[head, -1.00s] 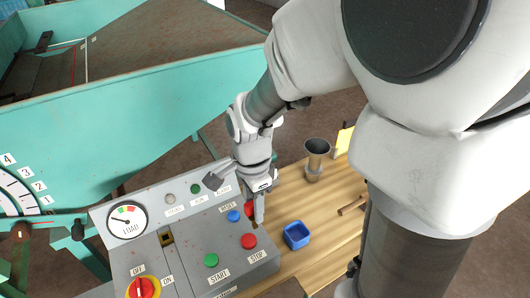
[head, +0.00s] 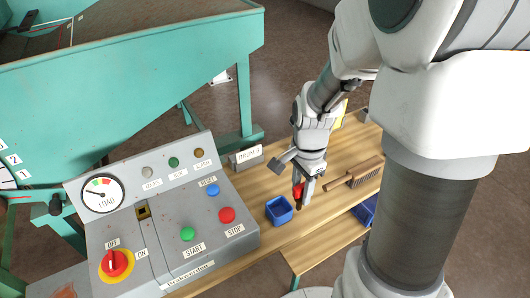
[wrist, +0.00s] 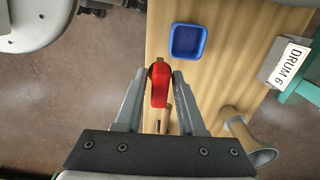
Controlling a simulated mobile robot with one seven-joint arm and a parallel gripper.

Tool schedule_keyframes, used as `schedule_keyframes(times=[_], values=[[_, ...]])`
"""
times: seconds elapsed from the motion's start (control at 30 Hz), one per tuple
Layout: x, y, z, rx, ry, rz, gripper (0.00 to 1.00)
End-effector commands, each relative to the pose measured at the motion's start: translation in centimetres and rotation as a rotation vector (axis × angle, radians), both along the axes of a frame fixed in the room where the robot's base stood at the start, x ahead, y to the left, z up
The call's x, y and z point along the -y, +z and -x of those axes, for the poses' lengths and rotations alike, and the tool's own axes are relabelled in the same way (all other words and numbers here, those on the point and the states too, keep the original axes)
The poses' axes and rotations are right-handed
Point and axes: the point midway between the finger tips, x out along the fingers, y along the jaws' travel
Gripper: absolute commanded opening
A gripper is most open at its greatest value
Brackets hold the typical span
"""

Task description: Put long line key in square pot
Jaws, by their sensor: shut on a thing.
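My gripper (head: 303,197) is shut on the long line key (wrist: 159,88), seen as a red handle between the two fingertips. In the head view the key's red part (head: 298,190) shows beside the fingers, with a dark end pointing down. The square pot (head: 279,211) is a small open blue box on the wooden bench, just left of my gripper. It also shows in the wrist view (wrist: 188,41), above and slightly right of the fingertips. The pot and key are apart. The rest of the key is hidden by the fingers.
A grey control panel (head: 165,225) with buttons stands left of the pot. A wooden brush (head: 358,176) lies right of my gripper. A blue bin (head: 366,210) is at the right.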

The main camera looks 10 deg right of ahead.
Motion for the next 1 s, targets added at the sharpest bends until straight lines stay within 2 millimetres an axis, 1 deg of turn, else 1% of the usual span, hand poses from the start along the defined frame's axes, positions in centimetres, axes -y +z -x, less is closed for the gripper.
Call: schedule_keyframes(times=[0.03, 0.1, 0.2, 0.3, 0.47, 0.7, 1.0], values=[[-0.9, -0.9, -0.7, -0.004, 0.005, -0.001, 0.00], [-2.0, -1.8, -1.8, -0.003, 0.004, 0.000, 0.00], [-3.1, -2.7, -2.9, -0.002, 0.002, 0.000, 0.00], [-3.8, -3.2, -3.6, -0.001, 0.000, -0.001, 0.00], [-4.0, -3.9, -3.9, -0.001, -0.001, -0.001, 0.00], [-4.0, -7.2, -3.8, -0.003, -0.001, 0.000, 0.00], [-4.0, -7.4, -3.8, 0.000, -0.001, 0.000, 0.00]])
